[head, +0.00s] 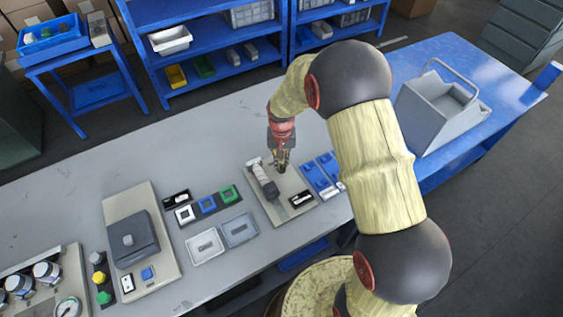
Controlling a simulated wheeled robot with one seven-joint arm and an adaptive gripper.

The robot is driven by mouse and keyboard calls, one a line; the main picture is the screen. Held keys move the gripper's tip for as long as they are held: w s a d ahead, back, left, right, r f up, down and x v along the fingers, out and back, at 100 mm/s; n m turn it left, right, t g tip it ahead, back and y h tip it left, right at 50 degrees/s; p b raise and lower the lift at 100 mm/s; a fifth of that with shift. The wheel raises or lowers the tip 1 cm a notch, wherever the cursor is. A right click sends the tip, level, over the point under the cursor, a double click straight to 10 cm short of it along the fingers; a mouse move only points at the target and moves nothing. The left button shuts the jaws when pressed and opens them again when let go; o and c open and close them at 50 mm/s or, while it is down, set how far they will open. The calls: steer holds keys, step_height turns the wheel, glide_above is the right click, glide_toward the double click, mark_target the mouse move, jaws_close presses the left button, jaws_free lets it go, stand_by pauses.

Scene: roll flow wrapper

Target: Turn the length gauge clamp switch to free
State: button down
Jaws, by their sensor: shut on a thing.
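The length gauge (264,181), a grey and dark elongated device, lies on a beige base plate (272,213) right of the middle of the table. My gripper (281,170) reaches down over the far right part of this plate, beside the gauge. Its fingers are shut on a small part at the plate, which I take to be the clamp switch. The fingers hide that part, so its setting cannot be read. A small black and white block (301,199) sits on the plate's near right side.
Blue blocks (318,178) stand close right of the plate. Left are grey trays (205,246), a row of coloured square parts (208,204) and a dark box on a plate (132,240). A grey bin (440,110) stands on the blue table. The far left tabletop is clear.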

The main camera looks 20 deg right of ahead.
steer(key=shift+n, duration=0.3)
steer(key=n+p, duration=0.1)
steer(key=n, duration=0.1)
steer(key=n+p, duration=0.1)
steer(key=n, duration=0.2)
steer(key=shift+a+r, duration=0.1)
steer(key=shift+a, duration=0.1)
steer(key=n+p, duration=0.2)
steer(key=n, duration=0.4)
steer(key=shift+a, duration=0.2)
steer(key=shift+n, duration=0.3)
steer(key=c, duration=1.9)
jaws_free()
step_height(320, 180, up, 12)
